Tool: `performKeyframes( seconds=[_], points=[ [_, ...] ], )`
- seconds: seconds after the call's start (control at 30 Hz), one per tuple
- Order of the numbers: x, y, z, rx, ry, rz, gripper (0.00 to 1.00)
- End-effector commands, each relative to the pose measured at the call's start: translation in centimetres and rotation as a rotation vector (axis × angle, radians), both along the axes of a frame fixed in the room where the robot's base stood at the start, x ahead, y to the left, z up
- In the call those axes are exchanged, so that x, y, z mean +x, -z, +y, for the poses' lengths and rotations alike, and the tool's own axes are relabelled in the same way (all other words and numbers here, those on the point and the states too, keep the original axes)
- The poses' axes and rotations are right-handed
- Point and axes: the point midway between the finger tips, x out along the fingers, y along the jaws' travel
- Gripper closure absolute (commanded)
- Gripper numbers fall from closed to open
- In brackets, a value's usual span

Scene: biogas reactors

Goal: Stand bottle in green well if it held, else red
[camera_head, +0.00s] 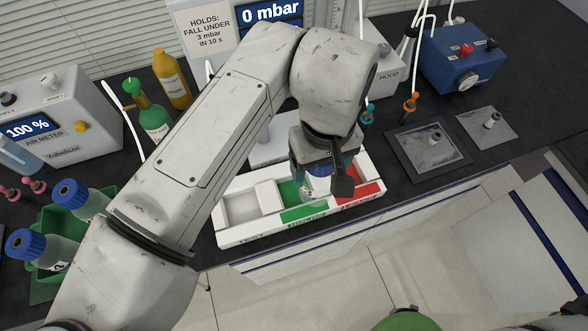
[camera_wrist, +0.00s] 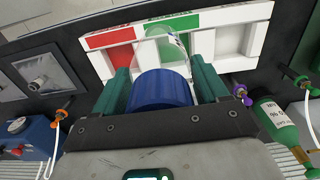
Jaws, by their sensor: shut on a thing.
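My gripper (camera_head: 322,168) is shut on a clear bottle with a blue cap; the cap (camera_wrist: 163,90) sits between the green fingers in the wrist view. The bottle's clear body (camera_head: 317,186) hangs below the gripper, partly hidden by it. The white tray (camera_head: 232,236) has a pale well marked TEST at left, a green well (camera_head: 289,192) in the middle and a red well (camera_head: 369,188) at right. The bottle is over or in the green well's area, near the red side; I cannot tell whether its base touches. A display (camera_head: 271,12) reads 0 mbar.
A sign (camera_head: 208,30) says holds means a fall under 3 mbar in 10 s. Two blue-capped bottles (camera_head: 70,193) stand in a green crate (camera_head: 104,196) at left. A green bottle (camera_head: 153,121) and yellow bottle (camera_head: 172,80) stand behind my arm. Grey mats (camera_head: 428,158) lie at right.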

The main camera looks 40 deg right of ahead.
Motion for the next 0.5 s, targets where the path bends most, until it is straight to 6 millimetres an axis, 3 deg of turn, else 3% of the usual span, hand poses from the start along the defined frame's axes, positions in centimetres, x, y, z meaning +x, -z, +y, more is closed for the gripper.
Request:
performKeyframes(
  seconds=[0.2, 0.5],
  points=[
    [3.4, 3.5, 0.6, 0.002, -0.003, 0.002, 0.84],
    [5.2, 5.9, 0.9, 0.0, -0.001, 0.001, 0.84]
  ],
)
